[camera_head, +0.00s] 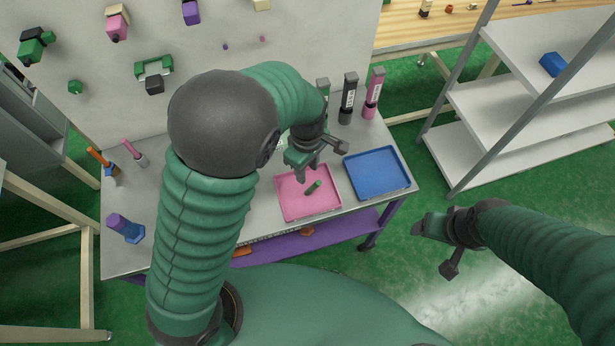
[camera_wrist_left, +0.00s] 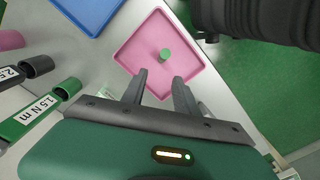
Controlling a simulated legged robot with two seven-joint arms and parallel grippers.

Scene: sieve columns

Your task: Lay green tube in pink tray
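The green tube (camera_head: 313,188) is a short cylinder within the outline of the pink tray (camera_head: 287,205). In the left wrist view the tube (camera_wrist_left: 165,55) shows mostly end-on, near the middle of the pink tray (camera_wrist_left: 132,52). I cannot tell whether it lies flat or leans. My left gripper (camera_head: 308,174) is just behind the tube in the head view. In the left wrist view the left gripper's fingers (camera_wrist_left: 160,78) are apart with nothing between them, and the tube is beyond their tips. My right gripper (camera_head: 434,246) is open and empty, off the table's right front.
A blue tray (camera_head: 377,172) lies right of the pink one. Black (camera_head: 348,98) and pink (camera_head: 374,94) tools stand behind the trays. A blue and purple tool (camera_head: 126,228) is at the table's left. White shelves (camera_head: 520,105) stand at the right.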

